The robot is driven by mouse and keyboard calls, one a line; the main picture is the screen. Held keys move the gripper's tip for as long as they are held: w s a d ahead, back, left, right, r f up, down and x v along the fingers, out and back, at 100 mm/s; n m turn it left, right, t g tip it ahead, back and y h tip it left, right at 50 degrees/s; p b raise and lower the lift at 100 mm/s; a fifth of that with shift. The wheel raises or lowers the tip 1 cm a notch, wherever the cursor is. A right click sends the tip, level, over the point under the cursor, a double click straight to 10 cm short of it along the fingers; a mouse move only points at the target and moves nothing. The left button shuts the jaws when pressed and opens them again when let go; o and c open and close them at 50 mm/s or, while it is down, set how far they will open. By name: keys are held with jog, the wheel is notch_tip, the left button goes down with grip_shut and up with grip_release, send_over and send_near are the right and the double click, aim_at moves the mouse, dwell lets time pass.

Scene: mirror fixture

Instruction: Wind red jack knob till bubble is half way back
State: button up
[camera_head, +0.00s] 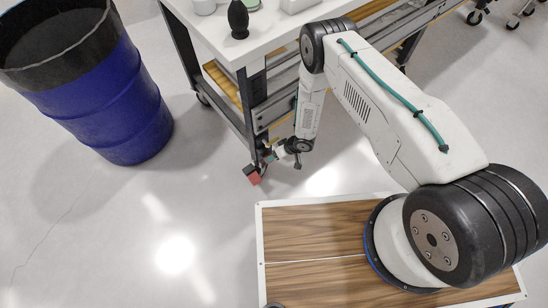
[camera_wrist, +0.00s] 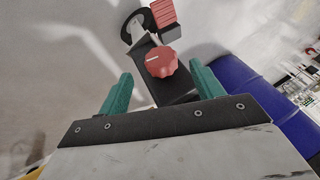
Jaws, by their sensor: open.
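The red jack knob (camera_wrist: 161,61) is a lobed knob with a white line on its face, in the upper middle of the wrist view. It sits on a dark bracket (camera_wrist: 178,88). My gripper (camera_wrist: 160,72) has its two green fingers apart, one on each side of the knob's line. The fingers look apart from the knob, with nothing held. In the head view, a small red part (camera_head: 252,175) shows beside the bench leg, just below the end of my arm; I cannot tell whether it is the knob. No bubble can be made out.
A ribbed red part (camera_wrist: 163,12) and a dark ring (camera_wrist: 137,26) lie beyond the knob. A white-topped bench (camera_head: 222,38) with dark legs stands behind my gripper. A blue drum (camera_head: 112,105) stands at left. The floor (camera_head: 150,215) between is clear.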

jog(key=shift+v, duration=1.7)
jog(key=shift+d, duration=0.1)
